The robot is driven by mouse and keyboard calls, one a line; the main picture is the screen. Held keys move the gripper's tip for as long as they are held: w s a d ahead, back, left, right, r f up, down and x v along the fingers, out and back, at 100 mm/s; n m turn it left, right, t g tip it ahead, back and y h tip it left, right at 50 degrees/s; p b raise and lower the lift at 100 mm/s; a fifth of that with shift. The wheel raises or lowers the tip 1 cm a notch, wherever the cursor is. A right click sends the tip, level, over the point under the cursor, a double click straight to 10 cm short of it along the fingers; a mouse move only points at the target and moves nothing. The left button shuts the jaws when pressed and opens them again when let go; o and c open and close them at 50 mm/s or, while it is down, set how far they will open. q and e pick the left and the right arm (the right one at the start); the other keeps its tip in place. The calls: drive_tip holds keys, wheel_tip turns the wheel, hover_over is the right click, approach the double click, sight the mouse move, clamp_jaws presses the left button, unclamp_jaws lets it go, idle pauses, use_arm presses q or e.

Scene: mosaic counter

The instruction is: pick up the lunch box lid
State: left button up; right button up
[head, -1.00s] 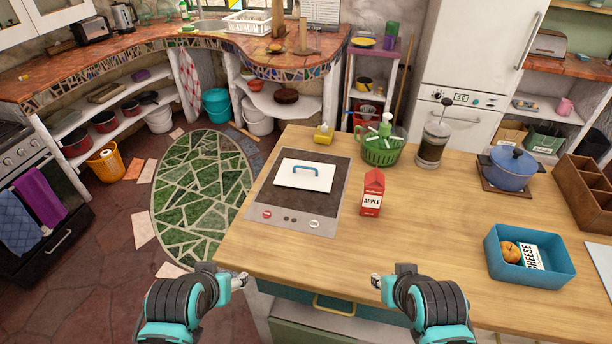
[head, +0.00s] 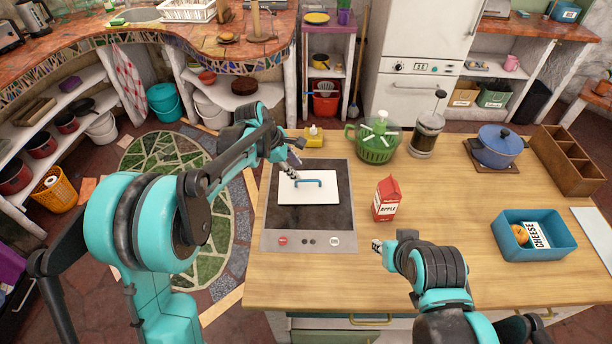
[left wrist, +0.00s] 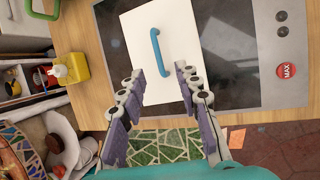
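The lunch box lid (head: 320,190) is a flat white panel with a blue arched handle (head: 308,182). It lies on the dark cooktop (head: 300,222). In the left wrist view the lid (left wrist: 180,65) lies just beyond my fingers, with its handle (left wrist: 156,50) ahead of the gap between them. My left gripper (left wrist: 160,75) is open and empty, near the lid's left edge in the head view (head: 292,167). The blue lunch box (head: 540,252) stands at the right of the counter, holding an orange fruit and a cheese packet. My right gripper (head: 378,246) is near the counter's front; its fingers are too small to judge.
A red apple carton (head: 386,200) stands right of the cooktop. Behind are a yellow sponge holder (head: 314,138), a green spinner bowl (head: 376,150) and a French press (head: 428,130). A blue pot (head: 498,148) and wooden organizer (head: 566,160) are at right.

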sight(307, 181)
use_arm(q)
drive_tip(key=shift+n, duration=0.3)
drive_tip(key=x, duration=0.3)
drive_tip(key=b+x, duration=0.1)
drive_tip(key=shift+w+d, duration=0.3)
drive_tip(key=b+x, duration=0.1)
drive_tip(key=x, duration=0.3)
drive_tip(key=shift+s+d+f, duration=0.1)
drive_tip(key=shift+f, duration=0.3)
drive_tip(key=shift+r, duration=0.1)
drive_tip(key=shift+c, duration=0.3)
clamp_jaws()
